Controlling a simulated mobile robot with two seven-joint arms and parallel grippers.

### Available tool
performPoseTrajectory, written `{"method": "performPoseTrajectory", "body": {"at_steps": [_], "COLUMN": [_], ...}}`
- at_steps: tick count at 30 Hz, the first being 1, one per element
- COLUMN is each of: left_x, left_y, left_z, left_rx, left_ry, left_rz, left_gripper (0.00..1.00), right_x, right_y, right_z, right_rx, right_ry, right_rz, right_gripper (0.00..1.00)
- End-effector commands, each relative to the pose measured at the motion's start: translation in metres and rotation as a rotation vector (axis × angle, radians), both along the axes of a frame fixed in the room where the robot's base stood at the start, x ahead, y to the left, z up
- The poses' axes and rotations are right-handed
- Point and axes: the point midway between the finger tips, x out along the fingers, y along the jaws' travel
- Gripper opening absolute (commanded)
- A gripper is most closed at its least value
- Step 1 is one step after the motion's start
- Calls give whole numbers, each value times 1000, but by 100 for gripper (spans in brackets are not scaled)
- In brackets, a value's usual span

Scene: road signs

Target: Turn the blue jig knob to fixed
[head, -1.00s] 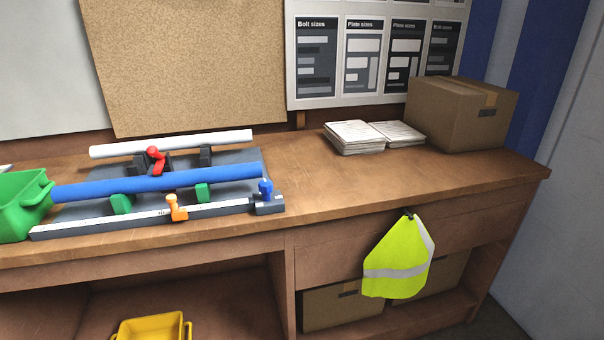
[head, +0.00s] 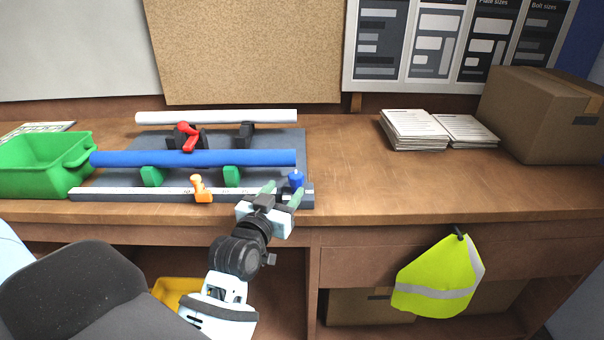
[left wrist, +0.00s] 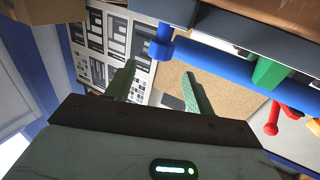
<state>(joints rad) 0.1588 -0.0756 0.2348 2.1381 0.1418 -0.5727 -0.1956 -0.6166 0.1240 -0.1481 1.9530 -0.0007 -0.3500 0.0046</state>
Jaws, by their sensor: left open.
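The blue jig knob (head: 296,180) sits at the right end of the grey scale rail (head: 130,194) on the jig. In the left wrist view the blue knob (left wrist: 161,44) shows just beyond my fingertips, roughly in line with the gap between them. My left gripper (head: 282,191) is open and empty, its green fingers close to the knob at the jig's front right corner. The left wrist view shows its two fingers spread apart (left wrist: 158,68). I cannot tell whether a finger touches the knob. The knob's markings are too small to read. My right gripper is not in view.
A blue tube (head: 200,158) and a white tube (head: 220,117) lie across the jig. A red clamp (head: 188,137) and an orange slider (head: 201,189) stand on it. A green bin (head: 40,165) is left. The bench right of the jig is clear up to the papers (head: 415,131).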

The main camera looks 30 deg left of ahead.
Motion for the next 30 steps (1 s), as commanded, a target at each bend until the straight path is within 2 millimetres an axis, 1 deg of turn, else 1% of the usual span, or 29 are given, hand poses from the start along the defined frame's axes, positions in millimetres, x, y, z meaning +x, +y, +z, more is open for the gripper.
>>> {"method": "performPoseTrajectory", "body": {"at_steps": [5,12,15,21,30], "left_x": [19,53,62,73,74], "left_y": [3,9,10,12,12], "left_z": [3,3,3,1,1], "left_rx": [0,1,1,0,1], "left_ry": [-4,-4,-4,-2,-1], "left_rz": [0,0,0,0,0], "left_gripper": [54,54,54,54,54], "right_x": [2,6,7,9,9], "right_y": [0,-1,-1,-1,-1], "right_z": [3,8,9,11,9], "right_rx": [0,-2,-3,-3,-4], "right_ry": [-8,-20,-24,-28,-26], "right_rz": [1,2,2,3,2], "right_gripper": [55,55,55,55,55]}}
